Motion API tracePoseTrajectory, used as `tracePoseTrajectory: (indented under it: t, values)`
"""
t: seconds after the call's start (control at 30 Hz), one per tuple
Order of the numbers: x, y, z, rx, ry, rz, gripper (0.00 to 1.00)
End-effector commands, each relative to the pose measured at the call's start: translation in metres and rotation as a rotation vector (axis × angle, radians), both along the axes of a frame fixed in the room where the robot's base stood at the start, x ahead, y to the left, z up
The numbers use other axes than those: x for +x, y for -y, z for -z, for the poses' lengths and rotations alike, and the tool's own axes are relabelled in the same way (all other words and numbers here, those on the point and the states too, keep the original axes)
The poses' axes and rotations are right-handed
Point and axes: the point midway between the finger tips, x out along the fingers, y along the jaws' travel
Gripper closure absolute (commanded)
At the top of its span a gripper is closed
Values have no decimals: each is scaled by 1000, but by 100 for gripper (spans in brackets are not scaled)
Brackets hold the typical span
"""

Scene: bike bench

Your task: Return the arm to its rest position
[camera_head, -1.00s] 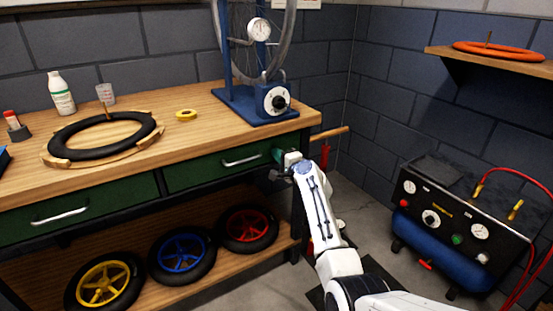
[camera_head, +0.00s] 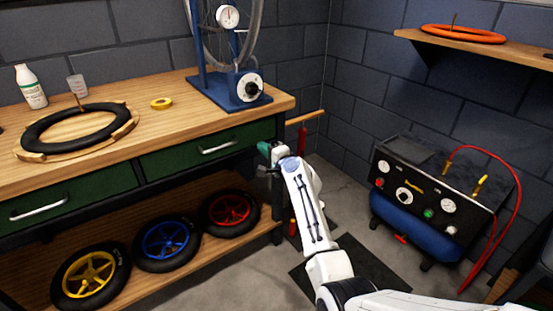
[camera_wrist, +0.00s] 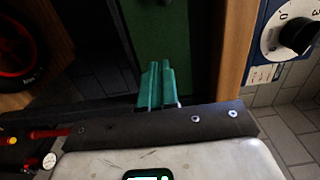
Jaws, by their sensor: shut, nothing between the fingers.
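My white arm reaches up from the bottom right of the head view. My gripper (camera_head: 265,149) is at its tip, by the right end of the bench's green drawer front (camera_head: 205,148). In the wrist view its green fingers (camera_wrist: 156,84) lie side by side, shut and empty. The drawer's green face shows beyond them, but I cannot tell how wide the gap is.
The wooden workbench (camera_head: 150,119) holds a black tyre (camera_head: 75,126), a bottle (camera_head: 31,87), yellow tape (camera_head: 161,104) and a blue wheel stand (camera_head: 222,93). Several wheels lie on its lower shelf. A compressor (camera_head: 425,200) stands right; floor between is partly clear.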

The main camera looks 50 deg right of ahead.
Motion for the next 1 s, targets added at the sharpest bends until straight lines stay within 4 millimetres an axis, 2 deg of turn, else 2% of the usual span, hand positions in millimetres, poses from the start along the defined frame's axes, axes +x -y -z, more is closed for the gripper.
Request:
tracePoseTrajectory:
  t: [0.2, 0.4, 0.6, 0.87, 0.97, 1.0]
  values:
    - [-35, -9, 0, 0, -3, 2, 100]
    - [-59, -16, 0, -1, -1, 2, 100]
    - [-68, -19, 0, 0, -1, 1, 100]
    - [-69, -19, 0, 0, -1, 1, 100]
    - [-71, -42, 14, -49, -64, -54, 100]
    - [-75, -57, 23, -85, -108, -90, 100]
